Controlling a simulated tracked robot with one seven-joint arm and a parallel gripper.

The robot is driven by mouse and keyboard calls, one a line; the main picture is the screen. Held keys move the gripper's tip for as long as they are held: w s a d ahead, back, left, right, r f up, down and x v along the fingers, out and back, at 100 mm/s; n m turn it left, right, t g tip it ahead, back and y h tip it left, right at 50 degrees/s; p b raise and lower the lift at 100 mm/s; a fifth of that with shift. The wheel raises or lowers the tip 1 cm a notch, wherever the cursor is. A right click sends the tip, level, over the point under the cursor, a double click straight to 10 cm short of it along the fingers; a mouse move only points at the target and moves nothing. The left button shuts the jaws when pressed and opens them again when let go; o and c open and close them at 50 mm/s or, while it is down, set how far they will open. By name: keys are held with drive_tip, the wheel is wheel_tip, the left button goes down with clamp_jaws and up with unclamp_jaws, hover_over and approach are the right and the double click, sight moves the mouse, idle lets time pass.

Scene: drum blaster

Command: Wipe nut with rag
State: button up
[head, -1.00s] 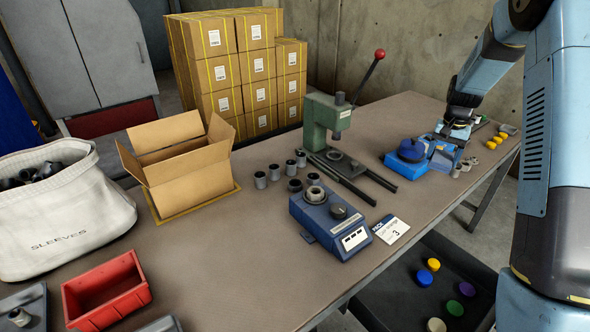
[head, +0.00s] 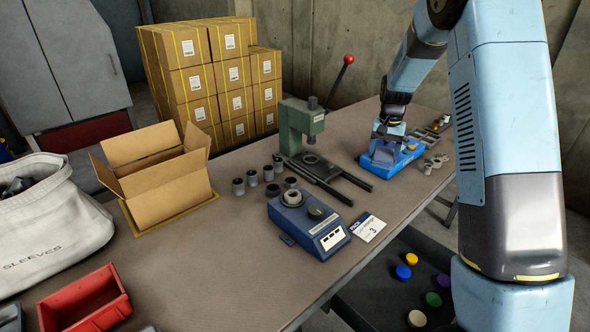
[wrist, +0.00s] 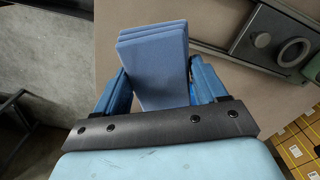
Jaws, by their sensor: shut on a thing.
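My gripper (head: 388,132) is over the blue tray (head: 372,165) on the bench, right of the green press. In the wrist view, my gripper (wrist: 160,88) is shut on a folded blue rag (wrist: 155,55), which stands out between the two blue fingers. In the head view the rag is hard to tell from the blue tray and fingers. Grey lobed metal parts (head: 436,162) lie right of the tray. A metal ring sits on the blue boxed device (head: 310,228). I cannot tell which part is the nut.
The green press (head: 300,125) with a red-knobbed lever stands left of my gripper; its base also shows in the wrist view (wrist: 255,30). Several grey sleeves (head: 253,177), an open carton (head: 165,180) and a red bin (head: 85,305) are farther left.

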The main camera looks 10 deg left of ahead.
drive_tip(key=s+a+n, duration=0.1)
drive_tip(key=s+a, duration=0.2)
drive_tip(key=a, duration=0.5)
drive_tip(key=s+a+n, duration=0.1)
drive_tip(key=s+a, duration=0.2)
drive_tip(key=a, duration=0.5)
drive_tip(key=n, duration=0.2)
approach(293, 199)
drive_tip(key=w+f, duration=0.1)
drive_tip(key=w, duration=0.1)
drive_tip(key=shift+w+a+f, duration=0.15)
drive_tip(key=shift+f, duration=2.2)
drive_tip(key=shift+f, duration=0.35)
drive_tip(key=shift+w, duration=0.1)
drive_tip(key=shift+w+a, duration=0.15)
drive_tip(key=shift+w, duration=0.85)
drive_tip(key=shift+s+d, duration=0.15)
drive_tip(key=shift+s, duration=1)
drive_tip(key=shift+s+d, duration=0.1)
drive_tip(key=shift+s, duration=1)
